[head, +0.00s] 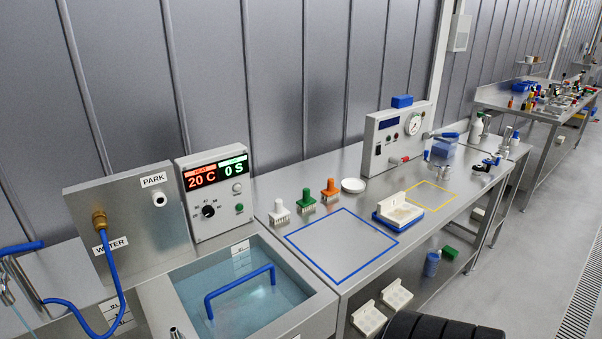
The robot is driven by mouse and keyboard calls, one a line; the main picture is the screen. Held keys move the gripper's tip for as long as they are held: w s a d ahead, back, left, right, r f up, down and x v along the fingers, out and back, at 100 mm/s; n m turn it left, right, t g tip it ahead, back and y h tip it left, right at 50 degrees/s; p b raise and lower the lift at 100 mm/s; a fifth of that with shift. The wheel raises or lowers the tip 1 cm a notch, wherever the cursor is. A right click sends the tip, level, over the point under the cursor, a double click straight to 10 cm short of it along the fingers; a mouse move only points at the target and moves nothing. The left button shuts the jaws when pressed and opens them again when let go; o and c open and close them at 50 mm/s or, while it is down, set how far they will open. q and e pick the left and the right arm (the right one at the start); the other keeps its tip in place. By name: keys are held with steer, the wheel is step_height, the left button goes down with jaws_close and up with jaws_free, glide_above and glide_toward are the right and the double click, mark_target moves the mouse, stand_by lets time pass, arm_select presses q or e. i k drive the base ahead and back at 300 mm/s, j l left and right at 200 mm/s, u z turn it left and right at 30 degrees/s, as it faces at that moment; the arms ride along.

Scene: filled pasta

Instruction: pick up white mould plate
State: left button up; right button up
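A white mould plate (399,207) with round hollows sits on a blue base (382,222) on the steel bench, between the blue-outlined and yellow-outlined areas. Two more white plates with hollows lie lower down under the bench, one nearer the middle (397,295) and one at the front (368,318). I cannot tell from this view which of the white plates is the one named.
The blue-outlined area (342,246) is empty. A water basin with a blue handle (240,291) is at left. White, green and orange stamps (305,195) and a small white dish (353,185) stand behind. A gauge box (396,138) stands at the back. A black ribbed thing (440,326) blocks the bottom edge.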

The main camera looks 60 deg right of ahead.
mark_target(394, 209)
steer(key=k+l, duration=0.1)
steer(key=l, duration=0.5)
steer(key=k+l, duration=0.1)
steer(key=l, duration=0.45)
steer(key=k+l, duration=0.1)
steer(key=l, duration=0.5)
